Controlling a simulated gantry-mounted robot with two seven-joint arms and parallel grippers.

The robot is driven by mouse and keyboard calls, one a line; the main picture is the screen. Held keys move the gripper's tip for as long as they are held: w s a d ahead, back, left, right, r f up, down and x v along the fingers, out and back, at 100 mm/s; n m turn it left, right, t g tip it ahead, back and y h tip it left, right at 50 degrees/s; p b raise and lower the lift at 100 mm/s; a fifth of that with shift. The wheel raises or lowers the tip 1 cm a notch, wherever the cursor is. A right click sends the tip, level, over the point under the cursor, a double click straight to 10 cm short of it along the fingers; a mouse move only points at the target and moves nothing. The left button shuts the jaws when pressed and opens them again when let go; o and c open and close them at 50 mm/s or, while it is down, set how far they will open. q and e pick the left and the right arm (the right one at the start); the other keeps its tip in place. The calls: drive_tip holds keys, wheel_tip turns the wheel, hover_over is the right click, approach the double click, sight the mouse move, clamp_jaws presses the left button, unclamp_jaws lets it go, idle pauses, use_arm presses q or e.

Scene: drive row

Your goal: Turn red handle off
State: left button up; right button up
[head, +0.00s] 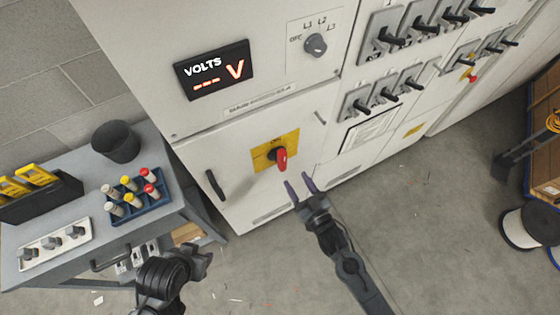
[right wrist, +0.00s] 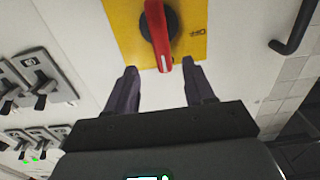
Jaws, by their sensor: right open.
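The red handle (head: 281,160) is a rotary switch on a yellow plate (head: 262,155) on the cabinet's lower door. In the head view it points roughly downward. My right gripper (head: 298,181) is open and empty, just below and right of the handle, apart from it. In the right wrist view the red handle (right wrist: 157,30) has a black hub on the yellow plate (right wrist: 192,40), and its white-marked end appears between the open fingertips (right wrist: 159,70). My left gripper (head: 198,262) is low beside the workbench; its fingers are not clear.
A display (head: 214,70) reads VOLTS with dashes. A selector knob (head: 315,44) and several black switch levers sit on the cabinet. A black door handle (head: 215,185) is left of the red one. A workbench (head: 85,195) stands left, a cable spool (head: 520,228) right.

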sight(284, 163)
drive_tip(key=x, duration=0.9)
drive_tip(key=shift+w+a, duration=0.25)
clamp_jaws()
